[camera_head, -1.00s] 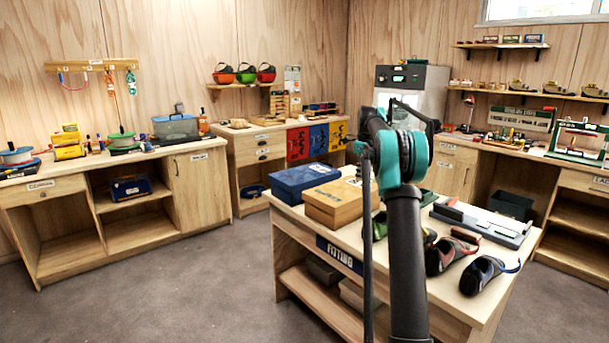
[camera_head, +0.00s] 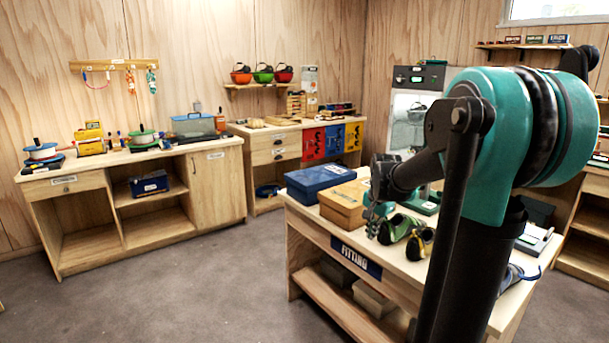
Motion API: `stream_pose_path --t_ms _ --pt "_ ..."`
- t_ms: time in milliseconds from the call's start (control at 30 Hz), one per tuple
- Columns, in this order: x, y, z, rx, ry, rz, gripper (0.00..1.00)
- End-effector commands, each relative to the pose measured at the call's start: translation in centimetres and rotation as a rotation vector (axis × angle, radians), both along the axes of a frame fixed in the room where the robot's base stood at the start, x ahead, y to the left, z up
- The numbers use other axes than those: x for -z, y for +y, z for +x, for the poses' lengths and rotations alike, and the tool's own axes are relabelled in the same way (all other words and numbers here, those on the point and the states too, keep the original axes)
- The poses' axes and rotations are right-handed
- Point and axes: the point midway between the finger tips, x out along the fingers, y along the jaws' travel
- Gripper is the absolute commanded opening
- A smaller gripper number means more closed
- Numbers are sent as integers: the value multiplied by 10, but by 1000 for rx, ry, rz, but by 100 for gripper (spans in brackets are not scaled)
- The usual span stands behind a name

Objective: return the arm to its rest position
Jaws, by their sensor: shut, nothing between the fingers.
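My arm (camera_head: 500,150) stands large at the right, with a teal joint close to the camera and a dark link reaching left and down. My gripper (camera_head: 373,228) is small at the end of this link, pointing down over the fitting table (camera_head: 330,236). It is shut and holds nothing that I can see. It appears just left of a green shoe (camera_head: 397,229) and in front of the tan box (camera_head: 340,205); whether it touches either cannot be told.
A blue box (camera_head: 318,177) lies at the table's back left. A dark shoe (camera_head: 421,243) is beside the green one. The arm hides much of the table's right side. A grey cabinet (camera_head: 416,78) stands behind. The floor (camera_head: 190,290) at left is clear.

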Motion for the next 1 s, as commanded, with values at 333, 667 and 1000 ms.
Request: stream_pose_path --t_ms 333,667,1000 --pt "69 17 -143 -468 -62 -149 0" --pt "121 22 -233 -769 -97 -260 0" --pt "126 23 -241 -801 -100 -273 0"
